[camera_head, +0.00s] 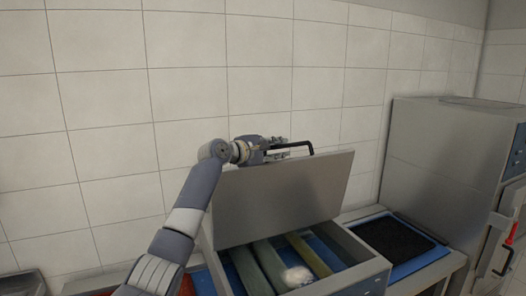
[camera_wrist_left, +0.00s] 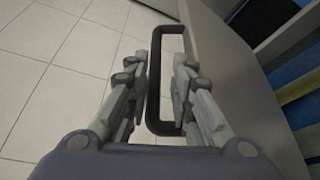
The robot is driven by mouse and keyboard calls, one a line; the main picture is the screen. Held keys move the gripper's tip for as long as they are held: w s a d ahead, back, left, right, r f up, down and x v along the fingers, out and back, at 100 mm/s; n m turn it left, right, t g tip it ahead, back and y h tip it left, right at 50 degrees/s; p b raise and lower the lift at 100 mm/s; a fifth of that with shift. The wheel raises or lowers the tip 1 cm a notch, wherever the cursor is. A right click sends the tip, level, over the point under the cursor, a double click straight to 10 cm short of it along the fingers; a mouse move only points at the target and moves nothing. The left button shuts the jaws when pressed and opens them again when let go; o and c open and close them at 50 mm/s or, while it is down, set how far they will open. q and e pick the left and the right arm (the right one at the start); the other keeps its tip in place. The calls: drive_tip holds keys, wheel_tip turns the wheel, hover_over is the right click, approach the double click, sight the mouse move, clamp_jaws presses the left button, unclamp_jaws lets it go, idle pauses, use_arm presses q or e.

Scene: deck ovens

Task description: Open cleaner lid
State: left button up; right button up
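The cleaner (camera_head: 335,284) is a steel box with its lid (camera_head: 285,198) raised and tilted up, so the inside shows. A black bar handle (camera_head: 309,147) sticks out at the lid's top edge; it also shows in the left wrist view (camera_wrist_left: 153,85). My left gripper (camera_head: 282,149) is behind the lid's top edge at the handle. In the left wrist view its two fingers (camera_wrist_left: 162,80) stand apart on either side of the handle's long bar, with a gap between them. The lid's panel (camera_wrist_left: 225,70) is just right of the fingers. My right gripper is not in view.
Inside the cleaner are long coloured strips and a whitish round item (camera_head: 297,276). A dark mat on a blue tray (camera_head: 412,267) lies on the counter to the right. A steel oven cabinet (camera_head: 440,165) stands at the far right. A tiled wall (camera_head: 190,100) is close behind the lid.

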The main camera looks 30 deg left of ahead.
use_arm(q)
drive_tip(key=f+v, duration=0.1)
drive_tip(key=v, duration=0.5)
drive_tip(key=shift+s+r, duration=0.3)
drive_tip(key=shift+r, duration=0.15)
